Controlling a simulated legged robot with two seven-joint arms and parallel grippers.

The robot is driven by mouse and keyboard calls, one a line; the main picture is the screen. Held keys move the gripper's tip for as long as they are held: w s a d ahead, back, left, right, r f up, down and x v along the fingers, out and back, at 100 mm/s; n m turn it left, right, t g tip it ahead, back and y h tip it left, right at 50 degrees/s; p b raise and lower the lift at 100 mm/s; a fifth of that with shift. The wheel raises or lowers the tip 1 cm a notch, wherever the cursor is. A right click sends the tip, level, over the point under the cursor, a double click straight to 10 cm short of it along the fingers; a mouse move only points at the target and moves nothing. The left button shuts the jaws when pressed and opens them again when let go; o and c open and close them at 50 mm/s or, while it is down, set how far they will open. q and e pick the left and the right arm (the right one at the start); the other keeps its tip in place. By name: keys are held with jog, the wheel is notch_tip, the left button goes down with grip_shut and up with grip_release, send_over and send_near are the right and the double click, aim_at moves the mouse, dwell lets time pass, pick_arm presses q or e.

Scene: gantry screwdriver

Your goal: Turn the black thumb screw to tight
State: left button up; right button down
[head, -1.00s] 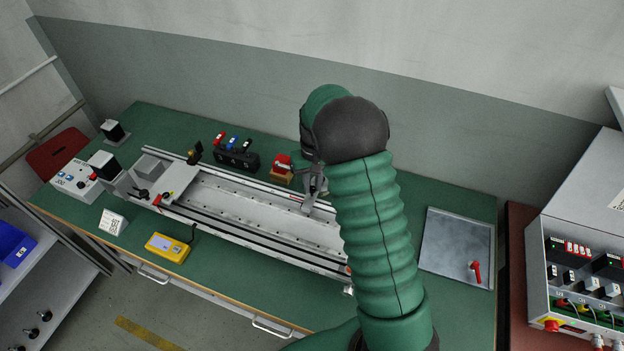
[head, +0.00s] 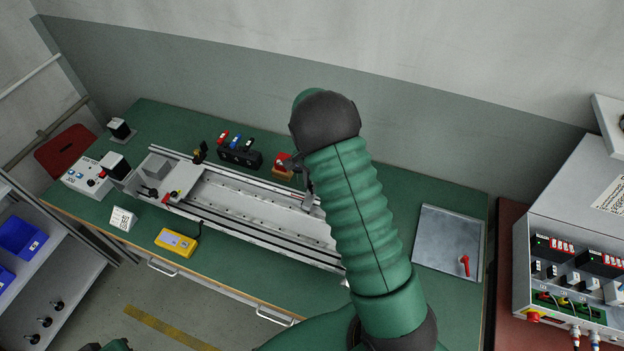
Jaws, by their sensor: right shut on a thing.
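A long silver gantry rail (head: 262,210) lies on the green bench, with a carriage plate (head: 187,184) near its left end. Small black knobs (head: 151,192) show at that end; I cannot tell which one is the black thumb screw. My right gripper (head: 309,200) is over the rail's right part, well away from the carriage. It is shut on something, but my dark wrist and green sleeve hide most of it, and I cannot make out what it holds. My left gripper is not in view.
A red item in a wooden holder (head: 283,164) and a black rack (head: 239,157) stand behind the rail. A yellow meter (head: 177,242) and a small white sign (head: 123,219) stand in front. A metal plate (head: 445,240) with a red handle lies at the right.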

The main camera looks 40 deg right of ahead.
jog(key=m+p, duration=0.2)
jog(key=m, duration=0.2)
jog(key=shift+r+m, duration=0.1)
jog(key=shift+m, duration=0.2)
jog(key=m+p, duration=0.2)
jog(key=m, duration=0.2)
jog(key=shift+m, duration=0.3)
jog(key=c, duration=1.3)
grip_release()
jog(key=shift+w, duration=0.1)
